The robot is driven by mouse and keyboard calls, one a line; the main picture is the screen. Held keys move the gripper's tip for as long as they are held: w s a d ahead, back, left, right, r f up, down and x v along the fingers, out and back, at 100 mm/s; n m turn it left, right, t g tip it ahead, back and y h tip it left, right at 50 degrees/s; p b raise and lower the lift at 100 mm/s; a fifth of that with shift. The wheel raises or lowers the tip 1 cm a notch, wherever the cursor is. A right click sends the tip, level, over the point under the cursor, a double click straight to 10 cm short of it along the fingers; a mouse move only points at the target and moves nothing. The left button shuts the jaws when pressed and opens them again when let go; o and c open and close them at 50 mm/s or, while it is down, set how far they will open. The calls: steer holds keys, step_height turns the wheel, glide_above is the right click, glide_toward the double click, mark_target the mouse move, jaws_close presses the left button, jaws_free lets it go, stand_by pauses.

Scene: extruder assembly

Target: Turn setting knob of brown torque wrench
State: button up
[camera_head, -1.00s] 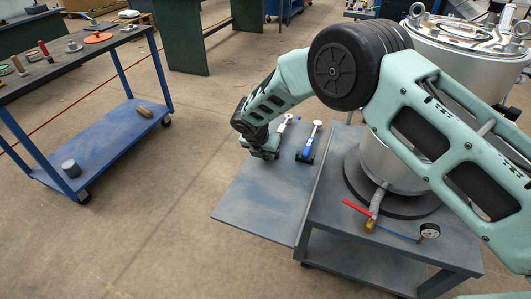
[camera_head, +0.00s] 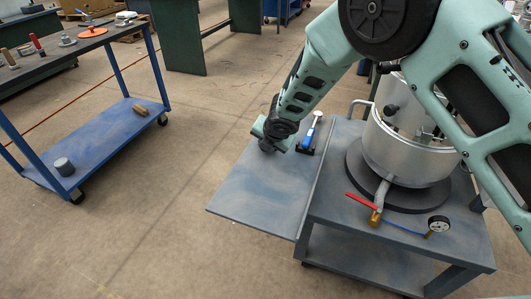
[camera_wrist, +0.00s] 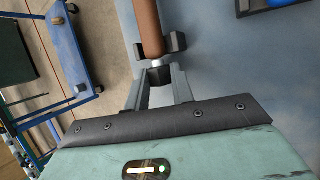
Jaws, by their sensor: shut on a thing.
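The brown torque wrench (camera_wrist: 148,25) shows in the wrist view as a brown handle running up out of frame, with a metal collar and a dark knob (camera_wrist: 160,76) at its near end. A black holder piece (camera_wrist: 175,42) sits at the handle near that end. My gripper (camera_wrist: 159,82) is shut on the knob, with one finger on each side. In the head view my gripper (camera_head: 270,138) is over the grey side shelf (camera_head: 255,192), and my arm hides the brown wrench there.
A blue torque wrench (camera_head: 309,131) stands on the shelf just right of my gripper. A metal vessel (camera_head: 410,140) with a red-handled valve (camera_head: 362,201) and a gauge (camera_head: 438,224) stands on the cart at right. The shelf's front part is clear. A blue cart (camera_head: 105,148) stands at left.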

steer(key=y+b, duration=0.1)
steer(key=b, duration=0.2)
steer(key=f+t+y+b, duration=0.1)
steer(key=b, duration=0.3)
steer(key=shift+d+f+m+b, duration=0.2)
steer(key=shift+d+m+b, duration=0.05)
steer(key=shift+m+b, duration=0.05)
steer(key=t+y+b, duration=0.1)
steer(key=y+b, duration=0.1)
steer(key=b, duration=0.3)
steer(key=shift+s+d, duration=0.1)
steer(key=y+b, duration=0.1)
steer(key=b, duration=0.4)
steer(key=shift+d+m+t, duration=0.1)
steer(key=shift+m+t, duration=0.3)
steer(key=shift+r+y+b, duration=0.1)
steer(key=shift+y+b, duration=0.25)
steer(key=shift+y, duration=0.05)
steer(key=shift+r+b, duration=0.15)
steer(key=shift+b, duration=0.3)
steer(key=o, duration=1)
steer(key=shift+s+d, duration=0.1)
